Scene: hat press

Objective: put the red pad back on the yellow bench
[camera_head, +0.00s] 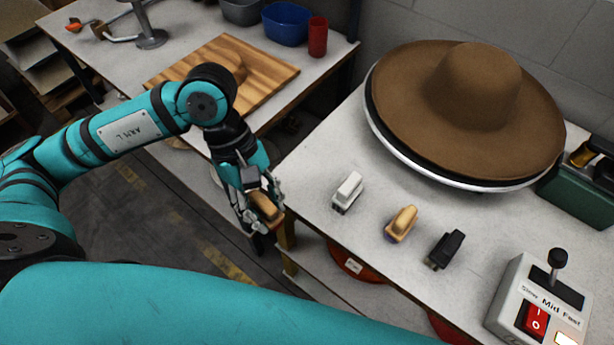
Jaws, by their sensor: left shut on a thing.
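My left gripper (262,212) is shut on a wooden-handled pad (264,204). It holds the pad in the air just off the left edge of the right-hand bench (320,230). The fingers hide part of the pad, and I cannot tell clearly whether its underside is red. That bench has a pale top, and a yellow leg (287,234) shows at its left corner. My right gripper is not in view.
A white pad (348,190), a tan pad (401,223) and a black pad (445,248) stand in a row on the bench. A brown hat (470,110) sits behind them. A control box (540,300) stands front right. Another table (185,45) is at upper left.

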